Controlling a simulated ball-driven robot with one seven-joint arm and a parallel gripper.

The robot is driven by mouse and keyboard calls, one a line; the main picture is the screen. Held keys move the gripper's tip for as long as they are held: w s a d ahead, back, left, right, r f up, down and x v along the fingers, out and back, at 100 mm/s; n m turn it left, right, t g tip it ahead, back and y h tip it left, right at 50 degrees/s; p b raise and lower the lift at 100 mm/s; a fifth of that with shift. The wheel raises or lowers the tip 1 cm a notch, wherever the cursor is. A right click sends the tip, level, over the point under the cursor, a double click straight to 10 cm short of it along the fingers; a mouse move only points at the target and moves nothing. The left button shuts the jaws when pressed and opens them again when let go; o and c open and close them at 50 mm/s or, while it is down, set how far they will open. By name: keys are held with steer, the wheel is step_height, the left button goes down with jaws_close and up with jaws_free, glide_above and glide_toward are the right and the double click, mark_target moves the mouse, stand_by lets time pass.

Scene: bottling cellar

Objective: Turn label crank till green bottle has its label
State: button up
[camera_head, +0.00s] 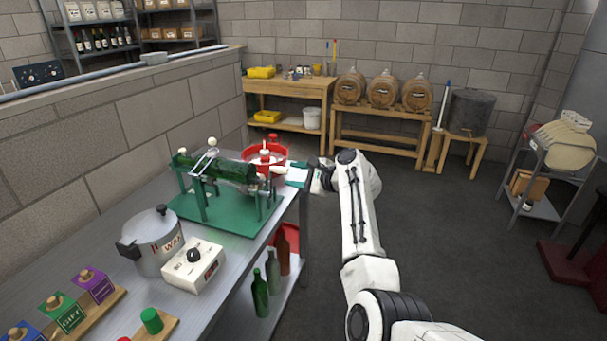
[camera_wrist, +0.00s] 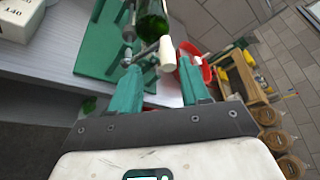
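The green labelling machine (camera_head: 225,213) stands on the metal bench, with the green bottle (camera_head: 222,170) lying on its side across the top. The bottle's visible side looks plain dark green. In the wrist view the bottle's end (camera_wrist: 152,24) is at the top. The crank's cream handle (camera_wrist: 167,54) is at the machine's right end and also shows in the head view (camera_head: 278,170). My gripper (camera_wrist: 159,70) is open, its teal fingers on either side of the handle's near end. I cannot tell whether they touch it. In the head view my gripper (camera_head: 298,174) is beside the bench's far right corner.
A steel pot (camera_head: 152,240) and a white switch box (camera_head: 194,266) stand nearer on the bench. A red bowl (camera_head: 281,155) is behind the machine. Bottles (camera_head: 260,293) stand on the lower shelf. Labelled blocks (camera_head: 60,311) are at front left. The floor (camera_head: 440,230) to the right is clear.

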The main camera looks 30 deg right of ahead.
steer(key=shift+v, duration=1.25)
steer(key=shift+c, duration=0.4)
